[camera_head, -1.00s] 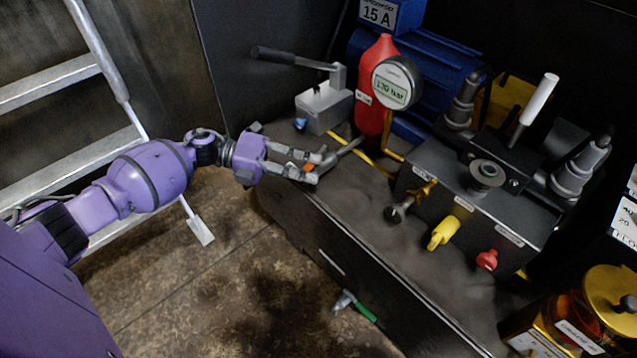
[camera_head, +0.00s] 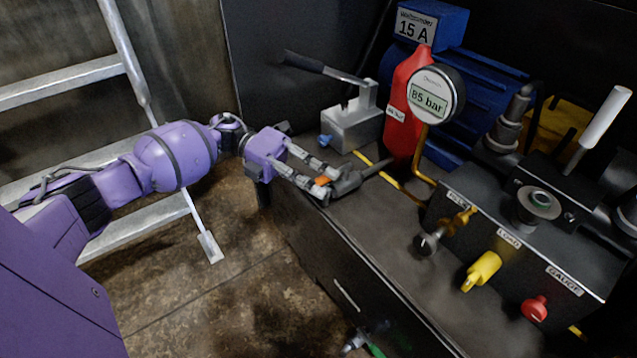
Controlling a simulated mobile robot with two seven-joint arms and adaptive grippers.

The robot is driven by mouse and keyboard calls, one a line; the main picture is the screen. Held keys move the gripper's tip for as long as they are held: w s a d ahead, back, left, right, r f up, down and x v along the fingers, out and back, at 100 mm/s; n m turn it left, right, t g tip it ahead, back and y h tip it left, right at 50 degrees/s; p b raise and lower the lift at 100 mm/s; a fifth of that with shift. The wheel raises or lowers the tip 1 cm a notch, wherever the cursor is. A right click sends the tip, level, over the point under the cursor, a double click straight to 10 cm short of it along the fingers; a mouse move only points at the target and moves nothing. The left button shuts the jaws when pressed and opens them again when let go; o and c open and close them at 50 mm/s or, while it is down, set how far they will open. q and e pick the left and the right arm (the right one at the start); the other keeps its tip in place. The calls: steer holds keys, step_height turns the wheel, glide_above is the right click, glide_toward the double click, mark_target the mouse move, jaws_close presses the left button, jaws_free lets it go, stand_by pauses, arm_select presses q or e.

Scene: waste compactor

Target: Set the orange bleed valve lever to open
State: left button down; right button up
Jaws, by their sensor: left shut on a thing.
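The orange bleed valve lever (camera_head: 322,181) shows as a small orange patch between the fingers of my left gripper (camera_head: 328,185), at the near edge of the dark bench. The gripper is shut on it, and the fingers hide most of the lever. A grey valve body or pipe runs from the fingers to the right, towards the red cylinder. The round gauge (camera_head: 429,94) above reads 85 bar. My right gripper is not in view.
A hand pump with a black handle (camera_head: 303,63) stands behind the gripper, beside the red cylinder (camera_head: 405,125). To the right is a block with a brass valve (camera_head: 457,220), yellow knob (camera_head: 482,270) and red knob (camera_head: 535,308). A ladder (camera_head: 168,222) stands at the left.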

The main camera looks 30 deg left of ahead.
arm_select(q)
steer(key=c, duration=1.8)
jaws_free()
steer(key=shift+f, duration=0.1)
steer(key=shift+o, duration=0.4)
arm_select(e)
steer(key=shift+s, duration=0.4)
arm_select(q)
steer(key=shift+a, duration=0.35)
steer(key=s+a+r, duration=0.1)
steer(key=a+r, duration=0.1)
steer(key=a, duration=0.9)
steer(key=shift+r, duration=0.15)
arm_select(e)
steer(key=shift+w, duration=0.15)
arm_select(q)
steer(key=shift+s, duration=0.1)
